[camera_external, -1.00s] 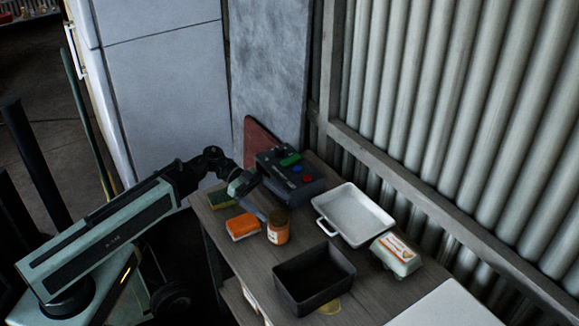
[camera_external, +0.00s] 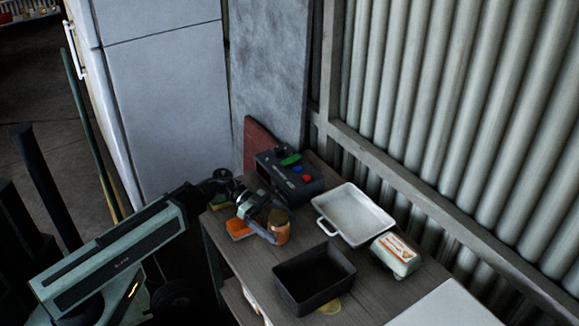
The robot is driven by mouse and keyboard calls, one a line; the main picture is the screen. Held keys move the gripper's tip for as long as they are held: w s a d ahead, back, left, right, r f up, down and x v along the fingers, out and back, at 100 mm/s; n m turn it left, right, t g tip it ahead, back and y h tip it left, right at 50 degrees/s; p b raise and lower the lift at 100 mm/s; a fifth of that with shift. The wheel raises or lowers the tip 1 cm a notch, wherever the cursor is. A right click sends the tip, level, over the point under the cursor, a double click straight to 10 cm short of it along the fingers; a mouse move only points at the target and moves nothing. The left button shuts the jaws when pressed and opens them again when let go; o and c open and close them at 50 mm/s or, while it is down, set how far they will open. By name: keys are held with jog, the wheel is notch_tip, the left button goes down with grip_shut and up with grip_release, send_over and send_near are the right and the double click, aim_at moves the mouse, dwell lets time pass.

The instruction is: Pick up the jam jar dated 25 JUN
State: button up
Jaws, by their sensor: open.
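A jam jar (camera_external: 280,228) with a brownish lid and a pale label stands upright on the wooden table. The label's date is too small to read. My gripper (camera_external: 267,232) is open and low over the table, at the left side of the jar, with a finger close in front of it. I cannot tell whether the fingers touch the jar or lie on both sides of it. My gripper and wrist hide the jar's left part.
An orange block (camera_external: 238,229) lies left of my gripper, partly hidden. A dark control box (camera_external: 290,178) stands behind. A corrugated wall (camera_external: 450,110) bounds the right.

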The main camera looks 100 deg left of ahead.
grip_shut()
jog(key=shift+r, duration=0.1)
notch_tip(320, 180, up, 10)
jog(key=p, duration=1)
jog(key=shift+r, duration=0.1)
